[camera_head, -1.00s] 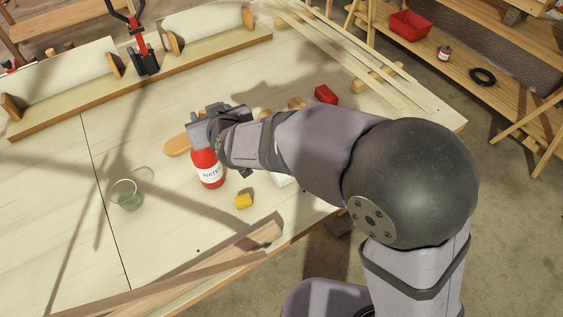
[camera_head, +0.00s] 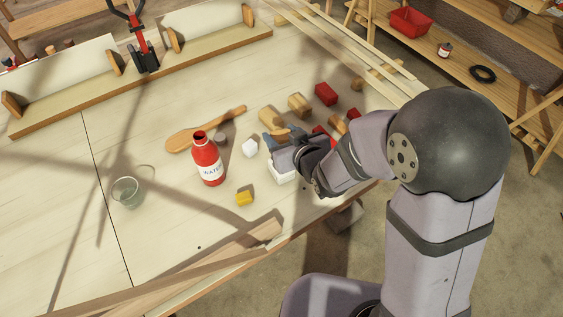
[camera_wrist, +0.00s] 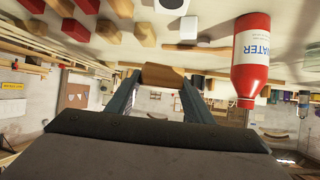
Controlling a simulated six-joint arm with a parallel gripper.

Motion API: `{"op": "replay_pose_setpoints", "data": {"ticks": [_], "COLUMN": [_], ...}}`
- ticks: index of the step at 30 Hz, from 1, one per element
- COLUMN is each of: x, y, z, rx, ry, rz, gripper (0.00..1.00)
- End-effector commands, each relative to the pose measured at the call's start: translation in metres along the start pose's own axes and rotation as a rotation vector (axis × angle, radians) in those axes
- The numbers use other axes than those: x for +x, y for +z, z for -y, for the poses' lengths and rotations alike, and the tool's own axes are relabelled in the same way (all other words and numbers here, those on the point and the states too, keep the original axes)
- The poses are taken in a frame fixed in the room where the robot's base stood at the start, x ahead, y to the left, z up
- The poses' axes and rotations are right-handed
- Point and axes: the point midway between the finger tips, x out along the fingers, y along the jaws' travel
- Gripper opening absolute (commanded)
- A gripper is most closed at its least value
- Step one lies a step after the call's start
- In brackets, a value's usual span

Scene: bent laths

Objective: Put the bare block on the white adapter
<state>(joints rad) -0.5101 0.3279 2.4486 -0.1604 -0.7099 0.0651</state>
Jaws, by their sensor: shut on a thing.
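My gripper (camera_head: 281,137) is shut on a bare wooden block, which shows between the fingertips in the wrist view (camera_wrist: 163,76). In the head view the block is mostly hidden by the fingers. A white box-like piece (camera_head: 282,176) stands just below my gripper in the head view, partly covered by it. A white piece with a dark opening (camera_wrist: 171,5) is cut by the top edge of the wrist view. A smaller white faceted piece (camera_head: 250,148) stands to the left of my gripper. I cannot tell for certain which white piece is the adapter.
Wooden blocks (camera_head: 300,105) and red blocks (camera_head: 325,93) stand behind and right. The left tabletop is mostly clear.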

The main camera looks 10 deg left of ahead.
Motion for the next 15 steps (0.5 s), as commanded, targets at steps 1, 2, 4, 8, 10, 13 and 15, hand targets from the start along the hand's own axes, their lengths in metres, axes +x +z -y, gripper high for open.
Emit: {"op": "replay_pose_setpoints", "data": {"ticks": [1, 2, 4, 8, 10, 13, 15], "x": [0.001, 0.002, 0.004, 0.011, 0.016, 0.022, 0.025], "y": [0.002, 0.003, 0.008, 0.022, 0.030, 0.040, 0.046], "z": [0.000, 0.000, 0.000, 0.000, 0.000, 0.000, 0.000], "rx": [0.000, 0.000, 0.000, 0.001, 0.001, 0.000, -0.001], "ry": [0.000, 0.000, 0.000, 0.000, 0.000, 0.000, 0.000], "rz": [0.002, 0.002, 0.004, 0.006, 0.006, 0.005, 0.004], "gripper": [0.26, 0.26, 0.26, 0.25, 0.25, 0.25, 0.25]}}
